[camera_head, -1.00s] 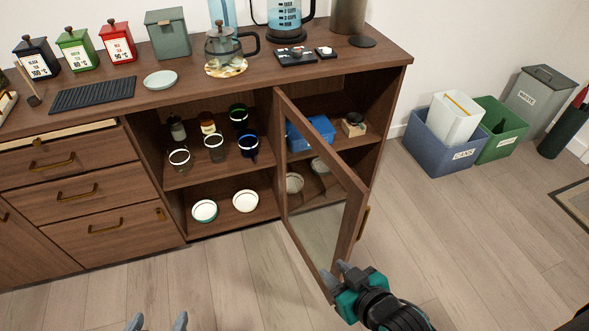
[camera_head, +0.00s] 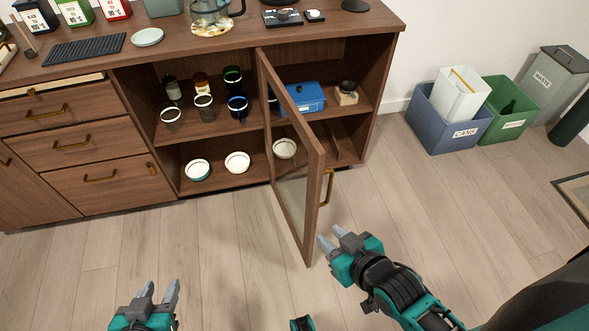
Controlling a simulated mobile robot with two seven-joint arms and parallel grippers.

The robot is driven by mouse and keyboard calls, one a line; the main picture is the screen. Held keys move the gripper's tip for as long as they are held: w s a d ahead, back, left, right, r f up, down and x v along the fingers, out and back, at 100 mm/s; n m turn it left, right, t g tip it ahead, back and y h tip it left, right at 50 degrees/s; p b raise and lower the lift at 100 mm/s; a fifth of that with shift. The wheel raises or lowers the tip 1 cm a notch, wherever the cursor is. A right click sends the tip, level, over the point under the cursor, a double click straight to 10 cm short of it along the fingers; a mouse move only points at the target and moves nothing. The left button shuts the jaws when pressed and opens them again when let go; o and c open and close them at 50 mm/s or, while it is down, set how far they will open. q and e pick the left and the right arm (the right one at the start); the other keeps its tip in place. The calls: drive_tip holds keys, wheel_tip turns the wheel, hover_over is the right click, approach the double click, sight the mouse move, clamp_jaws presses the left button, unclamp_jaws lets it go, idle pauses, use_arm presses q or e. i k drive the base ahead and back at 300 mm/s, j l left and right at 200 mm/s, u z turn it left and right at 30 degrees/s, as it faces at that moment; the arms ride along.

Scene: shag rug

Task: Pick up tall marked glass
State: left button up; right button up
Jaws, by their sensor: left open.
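Several glasses stand on the upper shelf of the open cabinet: a clear one (camera_head: 171,117), a greyish one (camera_head: 205,108), a blue one (camera_head: 238,107) in front, and a dark green one (camera_head: 233,77) behind. I cannot tell which one is the tall marked glass; any markings are too small to read. My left gripper (camera_head: 158,292) is open and empty, low in the picture, well in front of the cabinet. My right gripper (camera_head: 331,237) is open and empty beside the lower free edge of the cabinet door.
The glass-paned door (camera_head: 315,185) stands open, jutting out right of the glasses. Two jars (camera_head: 202,84) (camera_head: 172,88) stand behind them. Bowls (camera_head: 237,162) sit on the lower shelf. A blue box (camera_head: 302,98) lies right of the door. Floor before the left compartment is clear.

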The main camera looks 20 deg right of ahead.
sight(202, 98)
drive_tip(key=l+u, duration=0.1)
drive_tip(key=l, duration=0.2)
drive_tip(key=k+l, duration=0.15)
drive_tip(key=l, duration=0.15)
drive_tip(key=k+l+u, duration=0.15)
drive_tip(key=l, duration=0.15)
drive_tip(key=l+u, duration=0.15)
drive_tip(key=l, duration=0.3)
drive_tip(key=i+l+u, duration=0.15)
drive_tip(key=l, duration=0.35)
drive_tip(key=i+l+u, duration=0.15)
drive_tip(key=l, duration=0.15)
drive_tip(key=i+l+u, duration=0.1)
drive_tip(key=l, duration=0.25)
drive_tip(key=j, duration=0.4)
drive_tip(key=k+j, duration=0.15)
drive_tip(key=j, duration=0.3)
drive_tip(key=j+z, duration=0.1)
drive_tip(key=j, duration=0.3)
drive_tip(key=i+j, duration=0.1)
drive_tip(key=j, duration=0.35)
drive_tip(key=i+j+z, duration=0.15)
drive_tip(key=j, duration=0.35)
drive_tip(key=i+j+z, duration=0.15)
drive_tip(key=i+j, duration=0.6)
